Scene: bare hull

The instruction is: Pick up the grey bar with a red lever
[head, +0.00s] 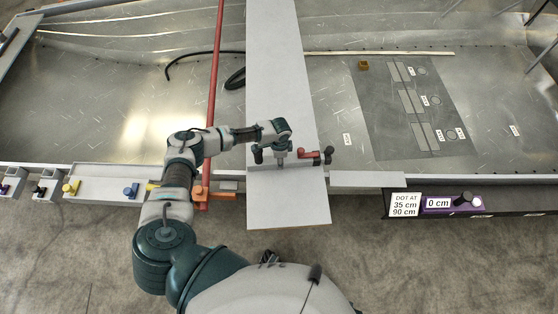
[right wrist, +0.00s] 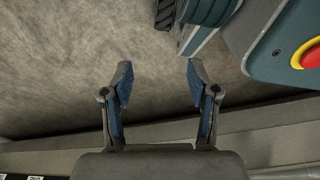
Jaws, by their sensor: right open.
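A red lever (head: 308,153) with a dark end lies over the wide pale board in the head view. A short grey bar piece (head: 281,161) shows just left of it, mostly hidden under my left wrist. My left gripper (head: 279,151) is above the board, right at these parts. Its fingers are too small and covered to tell whether they are open or shut, or touch the bar. My right gripper (right wrist: 160,84) is open and empty in the right wrist view, with bare floor beyond its fingers. It is not seen in the head view.
The wide pale board (head: 285,205) crosses the metal hull's near edge. A dark panel (head: 410,108) with labels lies inside the hull. A purple holder (head: 452,203) is at the right. Small colored pieces (head: 70,188) line the left edge.

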